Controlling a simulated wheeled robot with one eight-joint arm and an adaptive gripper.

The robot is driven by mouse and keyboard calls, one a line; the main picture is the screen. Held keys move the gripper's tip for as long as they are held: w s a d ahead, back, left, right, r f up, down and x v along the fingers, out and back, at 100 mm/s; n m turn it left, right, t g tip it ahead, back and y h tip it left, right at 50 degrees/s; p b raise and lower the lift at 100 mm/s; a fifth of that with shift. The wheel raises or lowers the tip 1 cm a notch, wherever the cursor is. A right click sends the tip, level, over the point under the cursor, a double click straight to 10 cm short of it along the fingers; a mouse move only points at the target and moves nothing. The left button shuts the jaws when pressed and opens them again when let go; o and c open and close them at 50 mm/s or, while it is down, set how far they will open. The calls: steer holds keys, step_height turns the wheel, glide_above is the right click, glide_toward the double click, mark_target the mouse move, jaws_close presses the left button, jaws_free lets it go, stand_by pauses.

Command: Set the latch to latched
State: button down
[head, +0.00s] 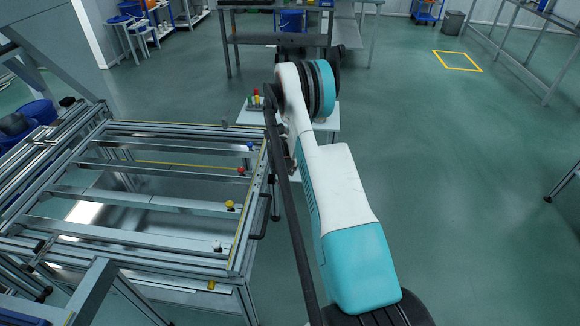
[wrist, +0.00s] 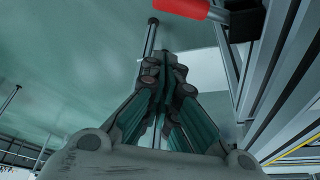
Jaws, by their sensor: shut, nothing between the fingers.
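A red-handled lever (wrist: 188,8), which looks like the latch, shows at the top of the wrist view. Its black mount (wrist: 243,22) sits beside a metal profile of the fixture. The top edge cuts the lever off, so I cannot tell its setting. My gripper (wrist: 166,62) is shut and empty, its fingertips pointing toward the upper part of the wrist view. The fingers are below the red handle in the picture and apart from it. In the head view my arm covers most of the gripper, and I cannot make out the latch there.
The aluminium panel fixture (head: 150,206) fills the left of the head view, with a black handle (head: 260,216) and several coloured knobs along its right side. A small table (head: 327,118) stands behind my arm. The floor to the right is open.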

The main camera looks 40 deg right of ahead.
steer(key=a, duration=0.1)
steer(key=a+f, duration=0.1)
steer(key=b, duration=0.1)
steer(key=shift+s+a+f, duration=0.3)
steer(key=shift+a, duration=0.1)
steer(key=shift+s+a+f, duration=0.15)
steer(key=shift+a, duration=0.2)
steer(key=shift+s+a+f, duration=0.1)
steer(key=shift+a, duration=0.25)
steer(key=shift+w, duration=0.1)
steer(key=w+d+r, duration=0.1)
steer(key=d+r, duration=0.2)
steer(key=d, duration=0.1)
steer(key=p+v, duration=0.4)
steer(key=v, duration=0.5)
steer(key=shift+w, duration=0.2)
